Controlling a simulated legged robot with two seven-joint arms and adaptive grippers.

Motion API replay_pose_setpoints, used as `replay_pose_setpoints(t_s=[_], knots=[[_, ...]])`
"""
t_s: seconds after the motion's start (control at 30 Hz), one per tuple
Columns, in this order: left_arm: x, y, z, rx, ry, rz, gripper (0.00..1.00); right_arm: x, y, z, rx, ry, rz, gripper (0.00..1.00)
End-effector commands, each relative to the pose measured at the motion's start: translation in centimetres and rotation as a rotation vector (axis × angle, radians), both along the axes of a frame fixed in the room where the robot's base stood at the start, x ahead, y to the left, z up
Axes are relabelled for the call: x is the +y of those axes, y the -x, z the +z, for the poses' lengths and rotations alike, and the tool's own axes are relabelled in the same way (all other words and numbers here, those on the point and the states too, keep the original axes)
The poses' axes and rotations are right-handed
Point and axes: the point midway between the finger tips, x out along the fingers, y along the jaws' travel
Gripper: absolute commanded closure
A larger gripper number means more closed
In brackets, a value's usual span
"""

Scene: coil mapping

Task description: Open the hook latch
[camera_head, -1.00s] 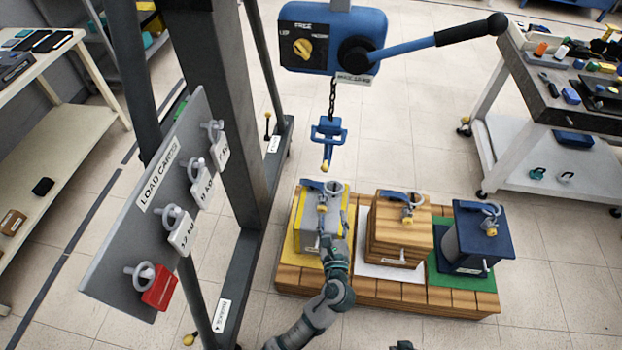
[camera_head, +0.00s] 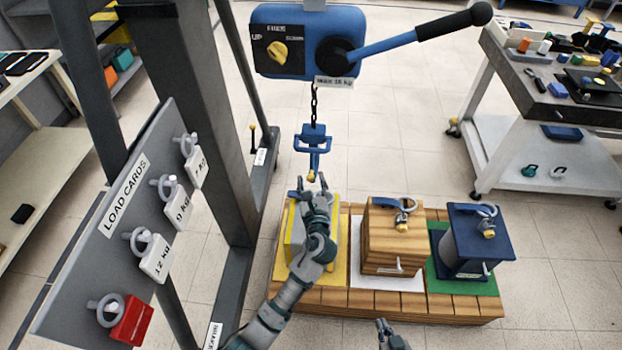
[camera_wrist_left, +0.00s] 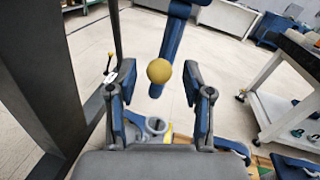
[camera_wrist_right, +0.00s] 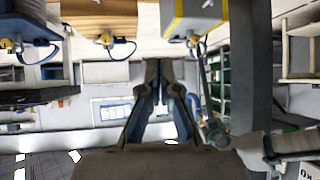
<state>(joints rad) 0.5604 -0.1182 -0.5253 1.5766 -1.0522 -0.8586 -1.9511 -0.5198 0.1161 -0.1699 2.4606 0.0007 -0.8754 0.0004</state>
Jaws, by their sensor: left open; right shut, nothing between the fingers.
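The blue hook (camera_head: 314,140) hangs on a chain from the blue hoist. Its latch ends in a yellow knob (camera_head: 311,176). My left gripper (camera_head: 312,187) is open just under the hook, with its fingers pointing up around the knob. In the left wrist view the yellow knob (camera_wrist_left: 159,71) is centred between the open fingers (camera_wrist_left: 160,98); it appears near or just beyond the tips, and contact cannot be told. My right gripper (camera_head: 388,332) is at the bottom edge of the head view. In the right wrist view its fingers (camera_wrist_right: 164,68) are shut and empty.
The hoist (camera_head: 300,45) has a long lever (camera_head: 415,35). A yellow-grey load, partly behind my left arm, a wooden crate (camera_head: 390,240) and a blue box (camera_head: 468,242) stand on a pallet. The load cards board (camera_head: 120,230) and a dark post are left of my arm.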

Motion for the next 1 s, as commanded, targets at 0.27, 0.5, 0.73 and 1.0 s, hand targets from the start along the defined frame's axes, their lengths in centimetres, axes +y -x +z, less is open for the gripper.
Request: replay_pose_setpoints(t_s=[0.27, 0.5, 0.73, 1.0], knots=[[0.44, -1.20, 0.01, 0.001, 0.002, 0.001, 0.49, 0.49, -0.80, 0.71, -0.060, -0.014, 0.003, 1.00], [0.40, -1.17, 0.03, 0.000, 0.002, 0.001, 0.69, 0.46, -0.89, 0.62, -0.057, -0.017, 0.002, 1.00], [0.37, -1.17, -0.01, 0.001, 0.001, 0.002, 1.00, 0.40, -0.92, 0.54, -0.055, -0.015, 0.002, 1.00], [0.29, -1.13, 0.14, 0.005, 0.001, 0.000, 1.00, 0.20, -0.56, 0.45, -0.028, -0.007, 0.001, 1.00]])
